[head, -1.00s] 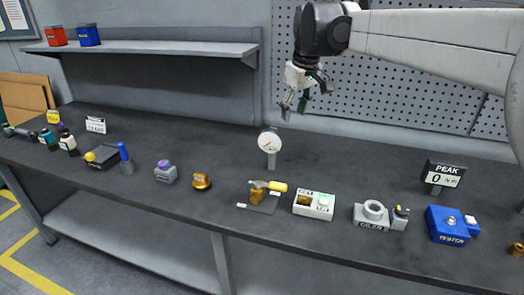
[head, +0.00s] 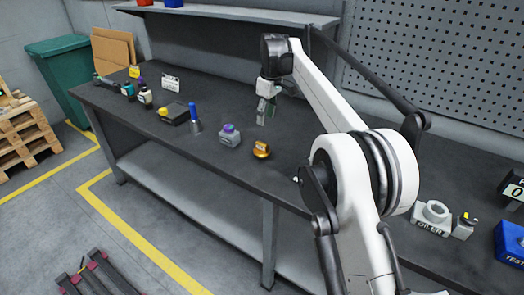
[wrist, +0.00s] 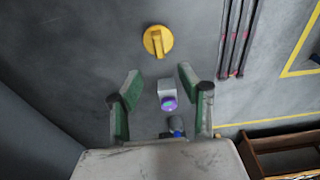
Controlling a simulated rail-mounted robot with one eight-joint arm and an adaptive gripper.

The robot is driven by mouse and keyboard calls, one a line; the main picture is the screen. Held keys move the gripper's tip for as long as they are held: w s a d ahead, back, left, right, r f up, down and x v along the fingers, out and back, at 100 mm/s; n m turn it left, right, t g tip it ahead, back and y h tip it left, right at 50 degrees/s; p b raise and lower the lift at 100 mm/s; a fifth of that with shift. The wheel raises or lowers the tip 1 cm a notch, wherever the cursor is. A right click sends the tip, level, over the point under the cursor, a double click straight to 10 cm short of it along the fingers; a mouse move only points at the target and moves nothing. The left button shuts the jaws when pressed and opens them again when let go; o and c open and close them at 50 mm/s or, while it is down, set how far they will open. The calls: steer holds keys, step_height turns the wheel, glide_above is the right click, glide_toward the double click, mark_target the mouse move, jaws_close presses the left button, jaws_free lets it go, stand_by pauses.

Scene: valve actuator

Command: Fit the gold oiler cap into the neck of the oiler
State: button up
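The gold cap (head: 261,149) sits on the dark bench in the middle of the head view, with a raised grip bar on top. It also shows in the wrist view (wrist: 158,41), beyond my fingertips and apart from them. My gripper (head: 265,117) hangs above the bench, behind the cap in the head view. In the wrist view my green-padded fingers (wrist: 155,85) are spread apart with nothing held. The grey oiler (head: 433,214), with a round open neck, stands at the right of the head view, beyond my arm.
A grey block with a purple top (head: 229,135) stands left of the cap. A blue tester (head: 510,243) is at the right edge. My arm hides part of the bench.

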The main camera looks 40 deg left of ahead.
mark_target(262, 143)
steer(key=f, duration=0.4)
steer(key=a+f, duration=0.1)
steer(key=f, duration=0.8)
steer(key=shift+a+f+p, duration=0.3)
steer(key=shift+a+p, duration=0.05)
steer(key=shift+a, duration=0.05)
steer(key=shift+w, duration=0.1)
jaws_close()
